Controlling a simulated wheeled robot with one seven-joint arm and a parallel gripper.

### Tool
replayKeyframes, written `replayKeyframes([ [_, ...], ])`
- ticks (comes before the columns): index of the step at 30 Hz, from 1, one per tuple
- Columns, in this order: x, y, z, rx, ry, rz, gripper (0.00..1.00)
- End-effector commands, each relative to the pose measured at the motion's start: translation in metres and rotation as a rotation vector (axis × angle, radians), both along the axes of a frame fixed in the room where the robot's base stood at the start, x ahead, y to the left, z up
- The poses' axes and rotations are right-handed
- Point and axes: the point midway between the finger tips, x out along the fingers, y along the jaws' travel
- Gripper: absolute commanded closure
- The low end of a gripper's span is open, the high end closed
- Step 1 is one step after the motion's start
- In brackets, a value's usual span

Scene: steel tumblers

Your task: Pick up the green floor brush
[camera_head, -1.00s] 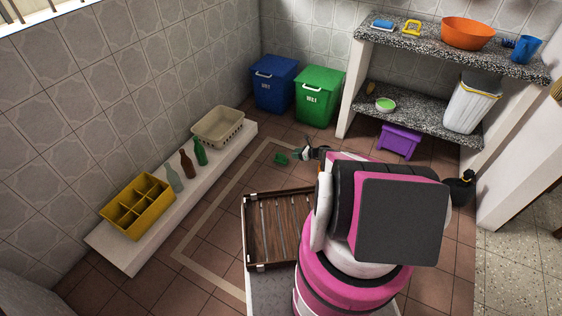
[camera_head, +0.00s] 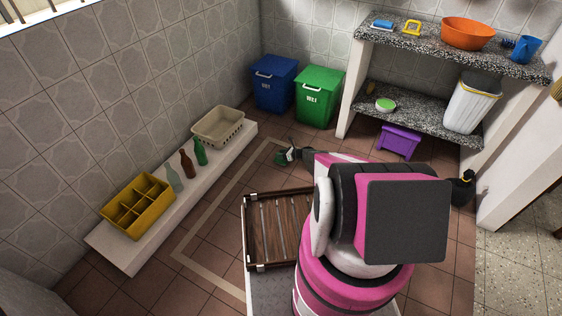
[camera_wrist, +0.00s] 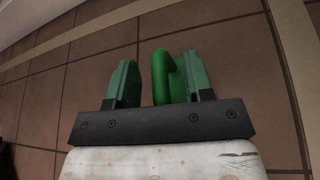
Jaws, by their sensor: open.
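The green floor brush (camera_wrist: 168,76) lies on the brown tiled floor. In the wrist view it shows as a rounded green shape between the two grey-green fingers of my gripper (camera_wrist: 158,68). It is close to the right finger, with a clear gap to the left finger. Whether it touches the right finger, I cannot tell. My gripper is open. In the head view, the brush (camera_head: 281,158) is a small green patch at the tip of my gripper (camera_head: 288,155), partly covered by it.
A low white ledge (camera_head: 112,244) on the left bears a yellow crate (camera_head: 120,203), several bottles and a beige basket (camera_head: 232,139). Blue (camera_head: 273,92) and green (camera_head: 316,108) bins stand behind. A wooden slatted tray (camera_head: 252,234) is in front. Floor left of the brush is clear.

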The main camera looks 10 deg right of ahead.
Motion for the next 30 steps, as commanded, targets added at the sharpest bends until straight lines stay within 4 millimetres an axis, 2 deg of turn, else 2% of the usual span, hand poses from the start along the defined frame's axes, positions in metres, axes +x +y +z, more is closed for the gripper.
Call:
replayKeyframes([
  [7,0.001,0.002,-0.001,0.000,0.000,0.000,0.53],
  [11,0.001,0.002,-0.001,0.000,0.000,0.000,0.95],
  [12,0.001,0.002,-0.001,0.000,0.000,0.000,1.00],
  [23,0.001,0.002,0.000,0.000,0.000,0.000,1.00],
  [30,0.001,0.002,0.011,0.001,-0.001,0.000,1.00],
])
